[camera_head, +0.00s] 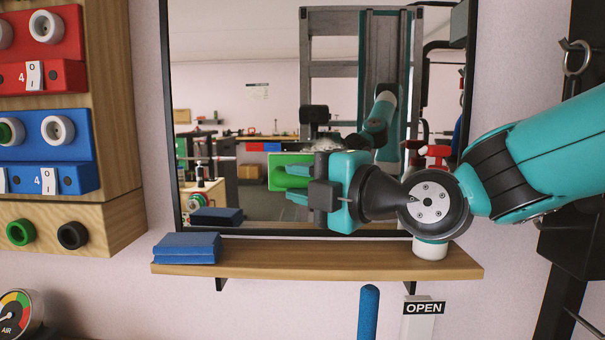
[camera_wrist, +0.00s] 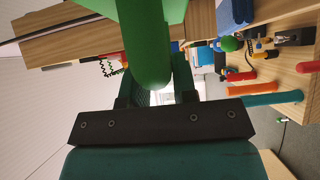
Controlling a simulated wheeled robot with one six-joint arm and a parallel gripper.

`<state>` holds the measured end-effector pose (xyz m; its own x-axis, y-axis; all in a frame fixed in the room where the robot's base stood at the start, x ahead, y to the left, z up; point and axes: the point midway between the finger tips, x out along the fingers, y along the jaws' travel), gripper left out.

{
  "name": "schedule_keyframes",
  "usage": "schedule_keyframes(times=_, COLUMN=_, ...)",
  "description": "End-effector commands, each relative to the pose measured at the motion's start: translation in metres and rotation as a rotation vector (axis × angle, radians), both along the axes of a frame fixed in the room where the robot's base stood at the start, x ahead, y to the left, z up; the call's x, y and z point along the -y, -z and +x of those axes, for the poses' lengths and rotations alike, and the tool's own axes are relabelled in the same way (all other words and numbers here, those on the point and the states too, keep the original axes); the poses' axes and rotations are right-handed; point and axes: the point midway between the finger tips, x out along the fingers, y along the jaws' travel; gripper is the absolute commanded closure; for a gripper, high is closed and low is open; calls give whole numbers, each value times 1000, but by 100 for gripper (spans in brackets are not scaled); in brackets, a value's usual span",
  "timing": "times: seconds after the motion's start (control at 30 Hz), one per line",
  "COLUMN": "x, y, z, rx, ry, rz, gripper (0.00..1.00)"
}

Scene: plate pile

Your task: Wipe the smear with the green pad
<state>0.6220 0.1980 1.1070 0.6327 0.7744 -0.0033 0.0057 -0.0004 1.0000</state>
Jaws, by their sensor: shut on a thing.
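My gripper (camera_head: 293,182) is in front of the mirror (camera_head: 270,200), pointing left, with its fingers shut on the green pad (camera_head: 284,171). In the wrist view the green pad (camera_wrist: 147,45) stands out between the fingers (camera_wrist: 158,92). I cannot tell whether the pad touches the glass. A pale grey patch (camera_head: 324,145) shows on the mirror just above my gripper; I cannot tell whether it is the smear or a reflection. My gripper and arm hide part of the lower right glass.
A wooden shelf (camera_head: 330,258) runs below the mirror. Blue folded pads (camera_head: 187,248) lie at its left end, and a white round item (camera_head: 430,249) stands at its right under my arm. A wooden panel with red and blue blocks (camera_head: 50,160) juts out at left. An OPEN sign (camera_head: 424,308) hangs below.

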Motion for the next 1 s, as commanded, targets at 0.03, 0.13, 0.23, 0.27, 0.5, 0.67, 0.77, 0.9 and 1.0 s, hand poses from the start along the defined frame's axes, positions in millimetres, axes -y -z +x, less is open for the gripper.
schedule_keyframes(times=0.03, x=0, y=0, z=1, rx=4, ry=0, rz=0, gripper=100)
schedule_keyframes(times=0.13, x=0, y=-1, z=6, rx=6, ry=-1, rz=0, gripper=100)
schedule_keyframes(times=0.23, x=-1, y=-2, z=15, rx=6, ry=-1, rz=-1, gripper=100)
schedule_keyframes(times=0.27, x=-1, y=-2, z=18, rx=5, ry=-1, rz=0, gripper=100)
schedule_keyframes(times=0.5, x=0, y=-2, z=43, rx=4, ry=-2, rz=0, gripper=100)
schedule_keyframes(times=0.67, x=2, y=-1, z=55, rx=5, ry=0, rz=0, gripper=100)
schedule_keyframes(times=0.77, x=2, y=-1, z=58, rx=6, ry=1, rz=1, gripper=100)
schedule_keyframes(times=0.9, x=2, y=0, z=60, rx=6, ry=1, rz=1, gripper=100)
schedule_keyframes(times=1.0, x=2, y=0, z=60, rx=6, ry=1, rz=1, gripper=100)
